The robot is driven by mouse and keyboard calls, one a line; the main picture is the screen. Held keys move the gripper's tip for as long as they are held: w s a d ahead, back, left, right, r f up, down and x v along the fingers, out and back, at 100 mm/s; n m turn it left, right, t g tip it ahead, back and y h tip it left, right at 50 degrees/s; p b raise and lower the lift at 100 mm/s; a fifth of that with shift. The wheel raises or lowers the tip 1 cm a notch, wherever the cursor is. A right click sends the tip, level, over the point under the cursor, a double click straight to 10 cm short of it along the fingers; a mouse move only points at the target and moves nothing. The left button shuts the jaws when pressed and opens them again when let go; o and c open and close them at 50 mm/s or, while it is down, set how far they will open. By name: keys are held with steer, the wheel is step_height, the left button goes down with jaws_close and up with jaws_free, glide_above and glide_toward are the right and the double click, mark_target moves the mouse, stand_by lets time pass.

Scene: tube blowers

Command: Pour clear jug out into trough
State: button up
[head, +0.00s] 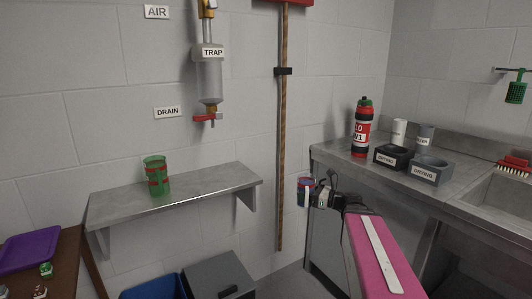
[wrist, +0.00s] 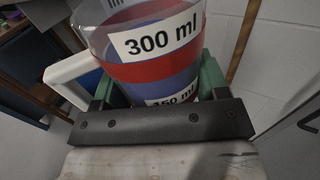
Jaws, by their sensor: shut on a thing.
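A clear jug (head: 305,190) with a red band, bluish-purple areas and a white handle is held in front of the steel counter in the head view. In the wrist view the jug (wrist: 155,72) shows "300 ml" and "150 ml" labels. My gripper (head: 318,193) is shut around its body, with green fingers on both sides in the wrist view (wrist: 158,88). The jug looks roughly upright. I cannot tell whether the purple is liquid or colouring. A steel sink basin (head: 508,190), possibly the trough, is at the right; its inside is mostly hidden.
A red brush (head: 514,167) lies by the basin. A wall shelf (head: 205,185) carries a green cup (head: 156,176). A blue bin and a grey box stand below.

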steer(key=shift+s+d+f+m+t+h, duration=0.35)
steer(key=shift+d+f+t, duration=0.2)
steer(key=shift+d+f, duration=0.25)
steer(key=shift+s+d+f+m+t+h, duration=0.25)
steer(key=shift+s+d+f+m+t, duration=0.3)
steer(key=shift+d, duration=0.3)
steer(key=shift+f, duration=0.1)
